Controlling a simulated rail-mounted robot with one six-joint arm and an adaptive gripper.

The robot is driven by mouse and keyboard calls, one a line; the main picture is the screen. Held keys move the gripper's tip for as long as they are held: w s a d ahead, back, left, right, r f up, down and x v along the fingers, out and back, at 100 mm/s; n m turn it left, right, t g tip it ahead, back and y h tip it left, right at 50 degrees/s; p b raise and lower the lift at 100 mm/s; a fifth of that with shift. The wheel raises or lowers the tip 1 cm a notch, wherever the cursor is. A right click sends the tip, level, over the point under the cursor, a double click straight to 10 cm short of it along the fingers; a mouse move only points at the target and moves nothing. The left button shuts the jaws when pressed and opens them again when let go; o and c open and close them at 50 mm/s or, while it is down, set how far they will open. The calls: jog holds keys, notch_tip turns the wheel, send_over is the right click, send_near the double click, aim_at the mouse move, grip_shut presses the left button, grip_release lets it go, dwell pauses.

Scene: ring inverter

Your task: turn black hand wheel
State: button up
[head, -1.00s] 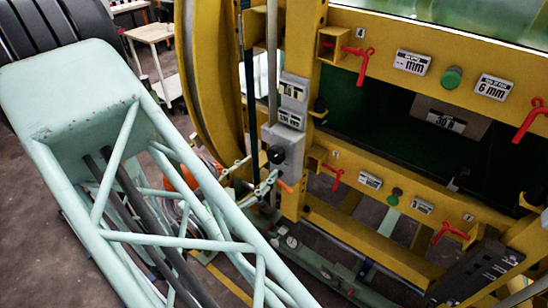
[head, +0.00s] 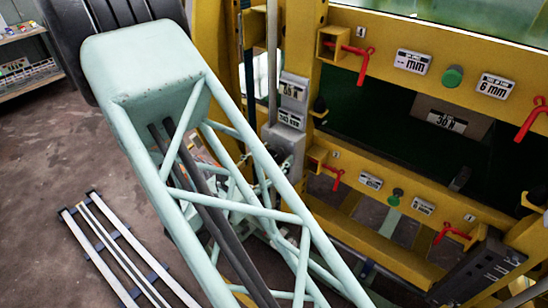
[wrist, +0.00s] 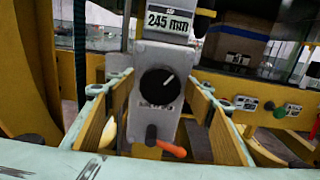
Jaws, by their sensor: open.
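The black hand wheel (wrist: 158,88) is a round black knob with a white pointer mark on a grey box (wrist: 143,120). It is near the middle of the wrist view. My gripper (wrist: 160,100) is open, with one wood-coloured finger pad to the left of the wheel and one to the right. There is a gap on both sides, and the pads do not appear to touch the wheel. How far the fingertips are from it in depth is hard to tell. In the head view my arm covers the wheel.
An orange-red lever (wrist: 170,148) sticks out below the wheel. A 245 mm label (wrist: 170,20) is above it. The yellow frame (head: 380,165) carries several red levers and green buttons (head: 452,77). Grey floor with white rails (head: 115,250) lies at the left.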

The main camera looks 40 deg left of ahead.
jog(key=shift+c, duration=0.7)
jog(key=c, duration=0.7)
jog(key=shift+c, duration=0.2)
jog(key=shift+r+n+p, duration=0.1)
jog(key=shift+n+p, duration=0.3)
jog(key=shift+p, duration=0.15)
jog(key=n+p, duration=0.2)
jog(key=shift+n, duration=0.3)
jog(key=n+p, duration=0.4)
jog(key=shift+n, duration=0.3)
jog(key=n+p, duration=0.4)
jog(key=n, duration=0.1)
jog(key=shift+n, duration=0.3)
jog(key=shift+n+p, duration=1.3)
jog(key=shift+n, duration=1.3)
